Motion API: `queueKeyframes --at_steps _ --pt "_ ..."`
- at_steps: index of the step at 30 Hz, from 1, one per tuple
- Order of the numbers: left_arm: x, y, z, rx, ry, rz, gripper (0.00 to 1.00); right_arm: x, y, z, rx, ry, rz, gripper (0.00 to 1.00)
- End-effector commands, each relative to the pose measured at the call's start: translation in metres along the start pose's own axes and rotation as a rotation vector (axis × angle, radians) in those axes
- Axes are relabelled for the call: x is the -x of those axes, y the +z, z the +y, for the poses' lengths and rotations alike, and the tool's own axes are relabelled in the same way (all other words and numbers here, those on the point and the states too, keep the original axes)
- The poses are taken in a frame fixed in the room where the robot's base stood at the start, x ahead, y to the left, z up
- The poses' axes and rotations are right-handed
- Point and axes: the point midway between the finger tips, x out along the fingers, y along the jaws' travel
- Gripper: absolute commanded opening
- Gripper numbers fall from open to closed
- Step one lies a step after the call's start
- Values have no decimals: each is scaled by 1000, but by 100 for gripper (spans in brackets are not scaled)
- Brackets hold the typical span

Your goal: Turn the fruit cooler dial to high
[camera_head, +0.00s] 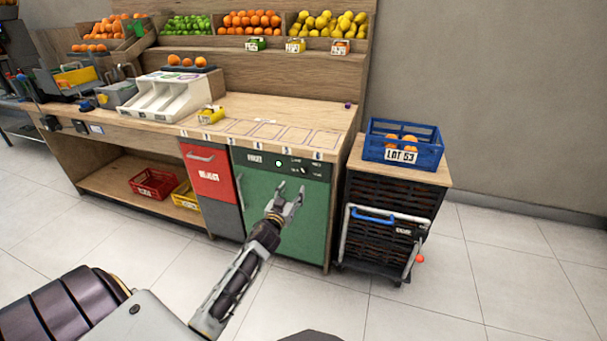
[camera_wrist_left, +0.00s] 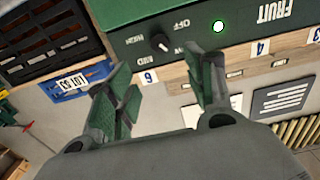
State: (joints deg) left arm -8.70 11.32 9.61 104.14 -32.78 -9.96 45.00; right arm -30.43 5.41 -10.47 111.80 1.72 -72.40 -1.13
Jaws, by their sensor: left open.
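The green fruit cooler (camera_head: 262,210) stands under the right end of the wooden counter. Its dark top panel has a lit green light (camera_head: 278,163), which also shows in the left wrist view (camera_wrist_left: 218,27). The small black dial (camera_wrist_left: 160,42) sits among the words OFF, MID and HIGH; a fourth word is partly hidden by a finger. I cannot clearly tell which word its pale mark points at. My left gripper (camera_head: 291,190) is open and empty in front of the cooler, just below the panel. Its fingers (camera_wrist_left: 165,85) are apart from the dial. My right gripper is not in view.
A black crate stack (camera_head: 385,205) with a blue crate (camera_head: 427,157) of oranges on top stands right of the cooler. A cart handle (camera_head: 345,232) sticks out in front. A red door (camera_head: 207,172) is left of the cooler. The tiled floor in front is clear.

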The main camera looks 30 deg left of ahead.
Motion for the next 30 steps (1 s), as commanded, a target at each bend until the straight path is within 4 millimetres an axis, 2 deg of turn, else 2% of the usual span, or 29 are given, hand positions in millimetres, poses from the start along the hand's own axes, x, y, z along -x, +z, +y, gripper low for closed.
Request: queueKeyframes --at_steps 23,30 --pt "-61 0 0 -1 0 0 54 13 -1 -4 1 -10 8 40" --pt "-80 0 -1 -2 -1 0 54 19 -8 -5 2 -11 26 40"
